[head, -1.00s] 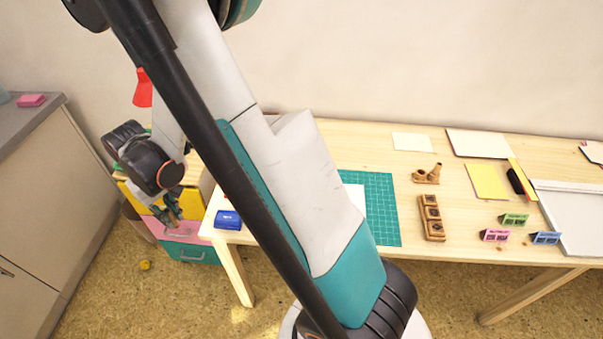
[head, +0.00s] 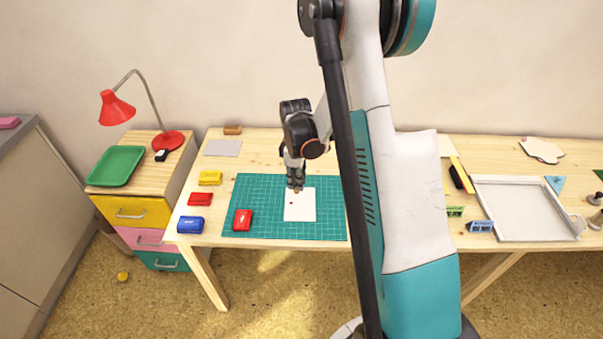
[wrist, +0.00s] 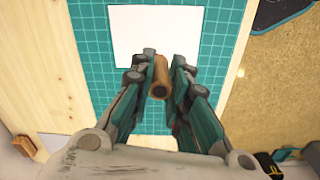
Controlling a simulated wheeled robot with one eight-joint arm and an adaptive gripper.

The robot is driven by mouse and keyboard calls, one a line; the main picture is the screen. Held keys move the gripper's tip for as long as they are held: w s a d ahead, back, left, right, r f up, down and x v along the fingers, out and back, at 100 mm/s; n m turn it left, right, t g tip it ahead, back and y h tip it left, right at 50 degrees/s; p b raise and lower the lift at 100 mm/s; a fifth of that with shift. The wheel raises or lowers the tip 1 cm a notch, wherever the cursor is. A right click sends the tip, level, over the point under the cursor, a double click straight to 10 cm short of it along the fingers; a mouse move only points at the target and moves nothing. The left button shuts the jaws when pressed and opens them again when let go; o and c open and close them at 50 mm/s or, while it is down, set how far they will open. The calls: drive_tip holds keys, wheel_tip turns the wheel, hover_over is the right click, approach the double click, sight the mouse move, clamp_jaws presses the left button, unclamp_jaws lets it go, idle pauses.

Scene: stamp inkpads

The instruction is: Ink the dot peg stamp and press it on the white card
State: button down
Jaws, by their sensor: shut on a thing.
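My gripper (head: 296,187) is shut on the dot peg stamp, a brown wooden cylinder (wrist: 160,76) held between its fingertips in the wrist view. The white card (head: 301,208) lies on the green cutting mat (head: 262,190); it also shows in the wrist view (wrist: 150,32). The gripper is over the card's far edge in the head view. I cannot tell whether the stamp touches the card. A small red spot shows on the card's left part in the head view. The stamp's lower face is hidden.
Yellow (head: 210,177), red (head: 200,198) and blue (head: 190,225) inkpads stand along the table's left side. A grey card (head: 223,148) lies behind them. A red lamp (head: 117,107) and green tray (head: 117,165) stand on the drawer unit at left. My arm hides part of the table.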

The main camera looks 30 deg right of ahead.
drive_tip(key=shift+n, duration=0.4)
drive_tip(key=shift+d+f+b, duration=0.2)
drive_tip(key=shift+f+b, duration=0.25)
drive_tip(key=shift+f, duration=0.55)
drive_tip(key=shift+d+f+b, duration=0.2)
drive_tip(key=shift+f+b, duration=0.3)
drive_tip(key=shift+f, duration=0.5)
drive_tip(key=shift+d+f+b, duration=0.2)
drive_tip(key=shift+f+b, duration=0.25)
drive_tip(key=shift+f, duration=0.55)
drive_tip(key=shift+f+b, duration=0.55)
drive_tip(key=shift+b, duration=0.15)
idle(0.3)
drive_tip(key=shift+r, duration=0.3)
drive_tip(key=shift+r, duration=0.3)
idle(0.4)
drive_tip(key=shift+r+p, duration=1.7)
drive_tip(key=shift+r, duration=1.05)
